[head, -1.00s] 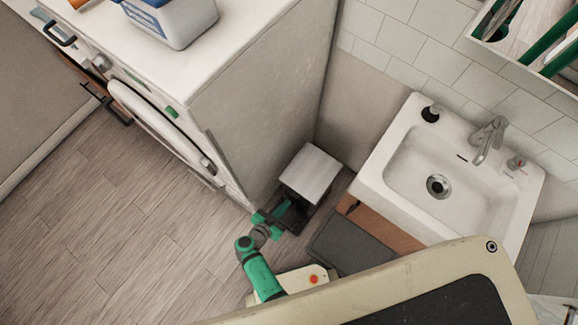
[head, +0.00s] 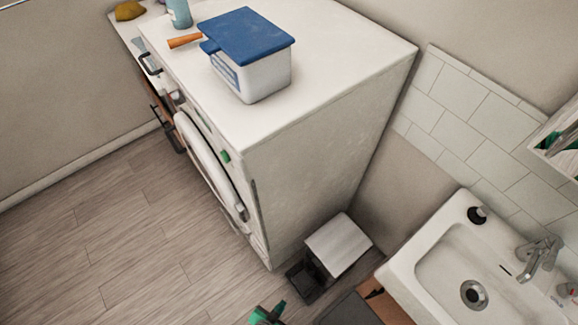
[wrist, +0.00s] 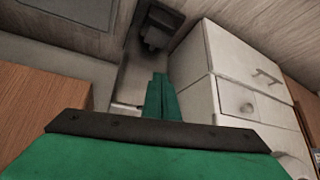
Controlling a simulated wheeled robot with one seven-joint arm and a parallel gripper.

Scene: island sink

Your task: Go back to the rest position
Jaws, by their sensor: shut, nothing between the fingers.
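My gripper (head: 267,314) shows at the bottom edge of the head view, cut off by the frame, low over the floor near the bin. In the wrist view, its green fingers (wrist: 161,98) are together with nothing between them. The rest of my arm is outside the head view.
A grey-topped bin (head: 338,246) stands between the white washing machine (head: 310,165) and the sink (head: 440,270). A blue-lidded tub (head: 250,55) sits on the machine. Wooden floor (head: 110,230) is clear at left. The wrist view shows a brown wooden panel (wrist: 45,115) at left and a white drawer unit (wrist: 240,100) at right.

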